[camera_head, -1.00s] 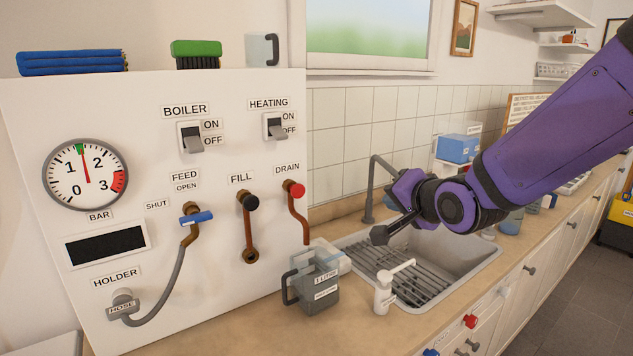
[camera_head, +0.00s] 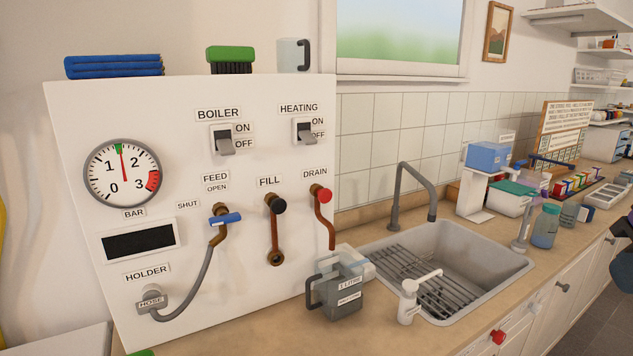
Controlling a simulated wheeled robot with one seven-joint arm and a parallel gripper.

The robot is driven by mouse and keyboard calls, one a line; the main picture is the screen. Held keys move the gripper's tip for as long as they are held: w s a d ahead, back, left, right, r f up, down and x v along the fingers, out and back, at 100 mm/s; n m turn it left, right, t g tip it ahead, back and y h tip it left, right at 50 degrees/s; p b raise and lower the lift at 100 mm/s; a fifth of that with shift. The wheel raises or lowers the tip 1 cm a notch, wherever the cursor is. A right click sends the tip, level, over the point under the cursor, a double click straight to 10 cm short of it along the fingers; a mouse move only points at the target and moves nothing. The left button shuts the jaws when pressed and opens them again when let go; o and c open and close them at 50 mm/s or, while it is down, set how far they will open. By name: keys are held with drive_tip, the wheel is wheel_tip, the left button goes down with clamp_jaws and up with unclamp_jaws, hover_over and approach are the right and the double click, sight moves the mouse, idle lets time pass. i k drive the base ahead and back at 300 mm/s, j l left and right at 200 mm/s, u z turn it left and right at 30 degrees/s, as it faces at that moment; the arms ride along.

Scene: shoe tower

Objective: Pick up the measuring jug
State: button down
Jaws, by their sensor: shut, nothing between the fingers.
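The measuring jug (camera_head: 342,297) is a grey jug with a dark handle on its left and a label reading 1 LITRE. It stands upright on the wooden worktop, between the white boiler panel and the sink. A pale, clear-looking container is close behind it, partly hidden by the jug. My gripper's fingers are not in view. Only a dark part of my arm shows at the right edge, well away from the jug.
A white pump bottle (camera_head: 410,303) stands just right of the jug, at the near rim of the sink (camera_head: 505,265). The tap (camera_head: 412,185) rises behind. The boiler panel (camera_head: 185,285) with its pipes and hose is on the left. A little bare worktop lies before the jug.

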sight(338, 278)
drive_tip(key=u, duration=1)
drive_tip(key=l, duration=0.4)
drive_tip(key=i+l+z, duration=0.1)
drive_tip(key=l, duration=0.35)
drive_tip(key=i+l+z, duration=0.1)
drive_tip(key=l, duration=0.3)
drive_tip(key=i+l, duration=0.1)
drive_tip(key=l, duration=0.3)
drive_tip(key=l+z, duration=0.1)
drive_tip(key=l, duration=0.3)
drive_tip(key=i+l, duration=0.15)
drive_tip(key=l, duration=0.25)
drive_tip(key=z, duration=0.05)
